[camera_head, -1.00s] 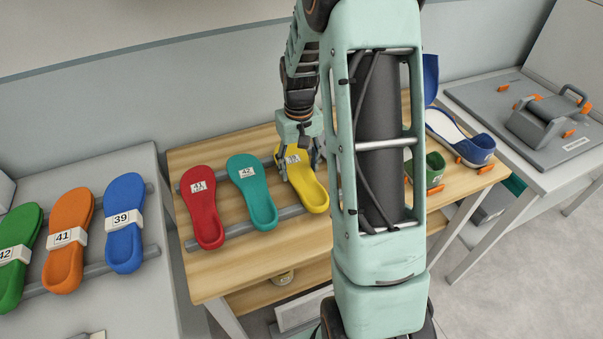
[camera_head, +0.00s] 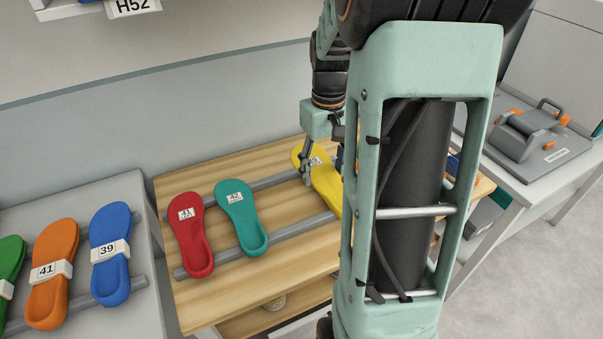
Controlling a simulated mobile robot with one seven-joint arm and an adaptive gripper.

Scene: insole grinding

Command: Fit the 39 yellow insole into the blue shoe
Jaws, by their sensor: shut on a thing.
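The yellow insole (camera_head: 325,187) hangs at the right end of the rack on the wooden table. My gripper (camera_head: 310,170) is shut on it near its white label, whose number I cannot read. My arm hides the insole's right side. The blue shoe is almost wholly hidden behind my arm; only a small blue patch (camera_head: 453,164) shows at the arm's right edge, which looks like part of it.
A red insole (camera_head: 191,235) and a teal insole (camera_head: 241,217) lie on the grey rack bars (camera_head: 280,232) left of my gripper. Green, orange (camera_head: 52,275) and blue (camera_head: 110,255) insoles lie on the left table. A grey device (camera_head: 527,135) stands on the right table.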

